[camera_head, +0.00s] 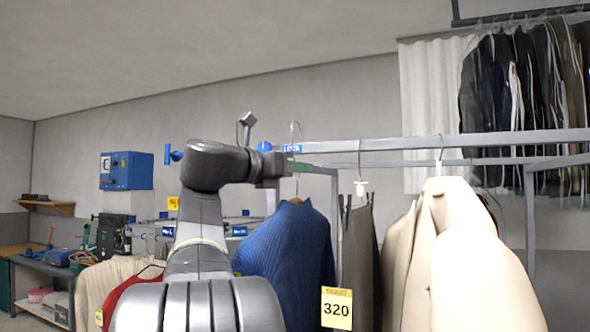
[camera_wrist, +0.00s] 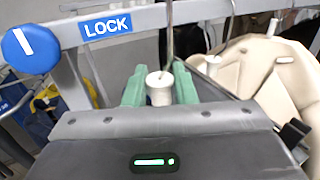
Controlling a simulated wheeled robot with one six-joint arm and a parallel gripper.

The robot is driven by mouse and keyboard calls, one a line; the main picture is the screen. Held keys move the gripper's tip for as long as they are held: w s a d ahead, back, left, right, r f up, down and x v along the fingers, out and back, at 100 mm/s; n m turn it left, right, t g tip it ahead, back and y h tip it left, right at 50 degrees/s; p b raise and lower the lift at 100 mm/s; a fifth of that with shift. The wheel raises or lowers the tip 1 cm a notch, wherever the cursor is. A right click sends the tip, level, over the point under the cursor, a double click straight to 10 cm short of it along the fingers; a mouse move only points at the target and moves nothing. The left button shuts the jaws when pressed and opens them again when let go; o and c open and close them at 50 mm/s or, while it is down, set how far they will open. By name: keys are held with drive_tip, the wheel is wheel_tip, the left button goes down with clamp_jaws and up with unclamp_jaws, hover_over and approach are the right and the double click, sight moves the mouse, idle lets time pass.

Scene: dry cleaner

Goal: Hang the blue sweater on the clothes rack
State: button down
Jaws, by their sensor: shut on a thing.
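The blue sweater (camera_head: 290,250) hangs on a hanger, whose metal hook (camera_head: 295,132) rises above it at the left end of the clothes rack rail (camera_head: 400,145). My gripper (camera_head: 298,168) is at the hanger's neck, above the sweater's collar. In the wrist view, its green fingers (camera_wrist: 160,90) are shut on the white hanger neck (camera_wrist: 160,86). The hook wire (camera_wrist: 170,35) runs up across the rail (camera_wrist: 205,12). I cannot tell whether the hook rests on the rail. The sweater is not clearly visible in the wrist view.
A dark garment (camera_head: 358,265) with a yellow 320 tag (camera_head: 336,308) and beige coats (camera_head: 470,255) hang to the right. A blue LOCK label (camera_wrist: 106,25) and round blue knob (camera_wrist: 30,48) sit at the rail's left end. A red garment (camera_head: 125,295) is at lower left.

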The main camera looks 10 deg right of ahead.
drive_tip(key=shift+w+d, duration=0.55)
drive_tip(key=shift+w, duration=0.3)
drive_tip(key=shift+w+d, duration=0.55)
drive_tip(key=shift+w, duration=0.25)
drive_tip(key=shift+w+d, duration=0.55)
drive_tip(key=shift+w, duration=0.3)
drive_tip(key=shift+f+b, duration=0.75)
drive_tip(key=shift+f, duration=0.8)
drive_tip(key=shift+f, duration=0.2)
drive_tip(key=c, duration=1.1)
unclamp_jaws()
drive_tip(key=shift+f, duration=0.1)
